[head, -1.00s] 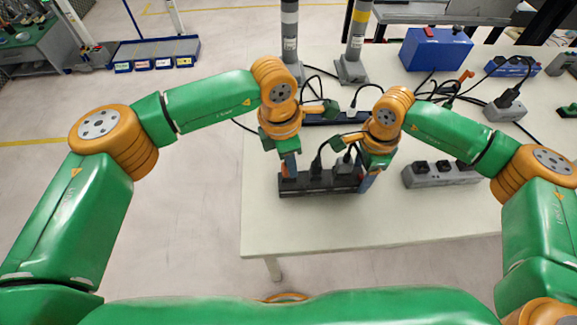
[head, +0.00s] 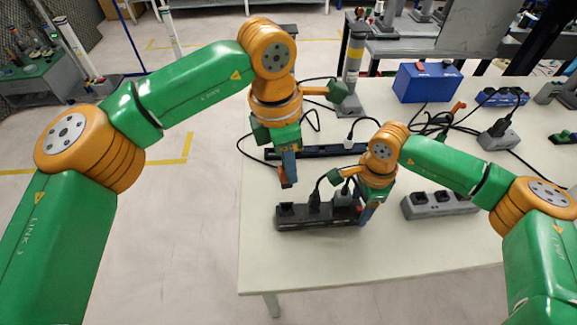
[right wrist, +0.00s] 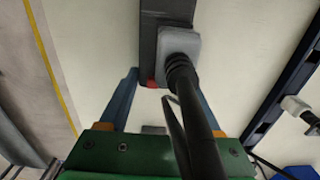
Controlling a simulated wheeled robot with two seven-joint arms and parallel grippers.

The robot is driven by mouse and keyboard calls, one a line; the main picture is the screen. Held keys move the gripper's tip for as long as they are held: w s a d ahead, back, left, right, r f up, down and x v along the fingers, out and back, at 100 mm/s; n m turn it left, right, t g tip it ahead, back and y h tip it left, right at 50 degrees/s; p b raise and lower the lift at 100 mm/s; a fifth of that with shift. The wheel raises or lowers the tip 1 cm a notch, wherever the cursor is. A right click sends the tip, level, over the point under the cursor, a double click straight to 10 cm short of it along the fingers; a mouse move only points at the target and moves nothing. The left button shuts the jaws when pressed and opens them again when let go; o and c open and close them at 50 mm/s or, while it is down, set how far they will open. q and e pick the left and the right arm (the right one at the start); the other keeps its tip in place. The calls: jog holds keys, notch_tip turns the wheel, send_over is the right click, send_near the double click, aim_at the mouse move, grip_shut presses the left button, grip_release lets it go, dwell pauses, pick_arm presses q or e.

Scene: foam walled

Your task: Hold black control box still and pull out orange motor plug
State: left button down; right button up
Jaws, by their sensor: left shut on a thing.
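The black control box (head: 318,216) lies near the table's front edge, with dark plugs and cables in its middle and right part. Its left end shows a bare socket. My left gripper (head: 288,180) is above that left end, clear of the box, shut on a small orange piece, apparently the orange motor plug (head: 282,173), mostly hidden by the fingers. My right gripper (head: 367,210) is at the box's right end. In the right wrist view its blue fingers flank the box (right wrist: 148,50), seemingly against its sides; a grey plug (right wrist: 180,45) and cable partly hide the right finger.
A grey power strip (head: 440,205) lies to the right. A long dark strip (head: 320,151) with a cable lies behind the box. A blue case (head: 427,83) and loose cables are further back. The table's front left is bare.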

jog(key=o, duration=0.4)
notch_tip(320, 180, up, 12)
